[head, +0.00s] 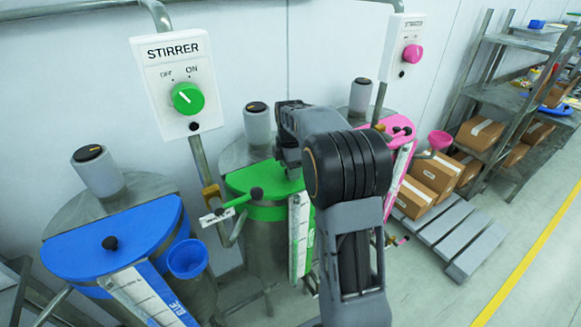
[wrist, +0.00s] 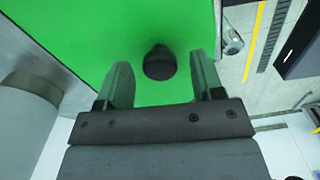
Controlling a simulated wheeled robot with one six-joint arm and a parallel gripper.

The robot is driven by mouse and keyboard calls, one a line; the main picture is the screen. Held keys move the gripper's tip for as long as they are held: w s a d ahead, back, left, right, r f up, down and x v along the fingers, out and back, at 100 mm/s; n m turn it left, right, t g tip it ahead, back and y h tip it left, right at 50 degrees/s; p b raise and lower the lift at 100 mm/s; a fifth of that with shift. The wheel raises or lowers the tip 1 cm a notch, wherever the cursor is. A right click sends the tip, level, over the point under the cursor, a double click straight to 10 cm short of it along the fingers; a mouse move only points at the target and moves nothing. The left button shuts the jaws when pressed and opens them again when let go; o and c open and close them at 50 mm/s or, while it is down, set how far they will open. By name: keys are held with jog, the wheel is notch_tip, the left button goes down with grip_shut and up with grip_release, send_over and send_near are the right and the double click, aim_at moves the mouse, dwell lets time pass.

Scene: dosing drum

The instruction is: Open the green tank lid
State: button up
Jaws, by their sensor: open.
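The green tank lid (head: 240,180) lies flat on its steel tank (head: 265,240), in the middle of the head view. It fills the upper middle of the wrist view (wrist: 90,30). A round black knob (wrist: 160,62) stands on the lid there. My gripper (wrist: 160,66) is open, with one finger on each side of the knob and a gap to each. Whether the fingers reach down level with the knob is hard to tell. In the head view my gripper (head: 292,168) is over the right part of the lid, and my arm hides part of the tank.
A stirrer box (head: 180,80) with a green dial hangs on the wall behind. A blue-lidded tank (head: 115,240) stands left, with a blue cup (head: 187,259). A pink-lidded tank (head: 400,128) stands right, partly behind my arm. Cardboard boxes (head: 432,172) and shelves are farther right.

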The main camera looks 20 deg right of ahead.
jog(key=shift+c, duration=0.4)
grip_shut()
